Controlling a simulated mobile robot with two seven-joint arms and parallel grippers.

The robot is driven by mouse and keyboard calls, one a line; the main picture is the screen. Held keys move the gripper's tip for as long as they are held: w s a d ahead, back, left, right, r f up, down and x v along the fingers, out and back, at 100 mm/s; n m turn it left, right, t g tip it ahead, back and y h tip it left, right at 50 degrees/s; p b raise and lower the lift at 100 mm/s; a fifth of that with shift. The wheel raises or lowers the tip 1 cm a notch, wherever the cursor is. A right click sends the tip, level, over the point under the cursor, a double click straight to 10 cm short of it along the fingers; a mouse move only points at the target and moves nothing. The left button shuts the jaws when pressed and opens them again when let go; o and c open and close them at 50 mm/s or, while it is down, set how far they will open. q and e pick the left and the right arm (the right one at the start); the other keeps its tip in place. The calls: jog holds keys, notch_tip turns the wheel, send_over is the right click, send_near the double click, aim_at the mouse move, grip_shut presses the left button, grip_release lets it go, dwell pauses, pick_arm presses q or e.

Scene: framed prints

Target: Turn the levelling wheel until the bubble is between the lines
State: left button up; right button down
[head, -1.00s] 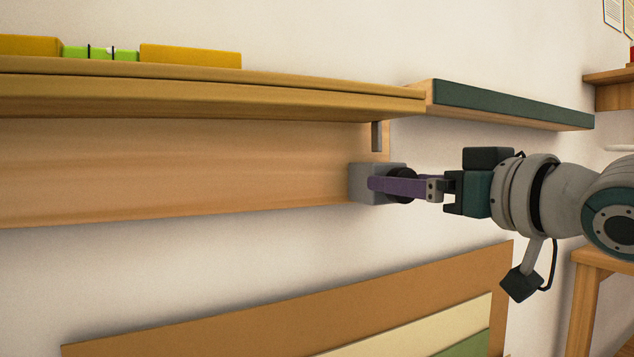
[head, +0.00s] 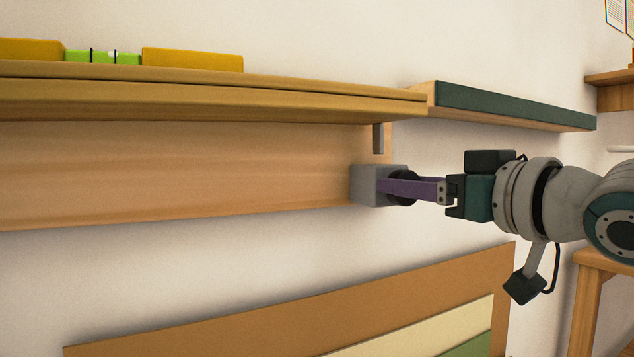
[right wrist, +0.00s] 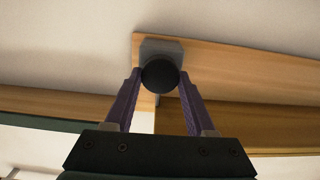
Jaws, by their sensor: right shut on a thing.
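The level is a yellow bar (head: 192,60) with a green vial (head: 103,57) on top of the shelf at the upper left. Two dark lines cross the vial. A small pale bubble (head: 113,52) shows at the right-hand line. The levelling wheel (head: 404,189) is a dark round knob on a grey block (head: 366,185) under the shelf's right end. My right gripper (head: 392,188) is shut on it. In the right wrist view the purple fingers press both sides of the wheel (right wrist: 160,75). My left gripper is out of view.
The wooden shelf (head: 250,99) runs above the wheel, with a small metal bracket (head: 378,138) close by. A dark-topped ledge (head: 515,108) is to the right. A framed panel (head: 290,312) hangs below.

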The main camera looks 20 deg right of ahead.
jog(key=shift+a+n+p, duration=0.1)
jog(key=shift+n+p, duration=2.2)
jog(key=shift+n, duration=0.5)
jog(key=shift+c, duration=1.1)
grip_release()
jog(key=s+d+p, duration=0.1)
jog(key=s, duration=0.9)
jog(key=shift+d, duration=0.2)
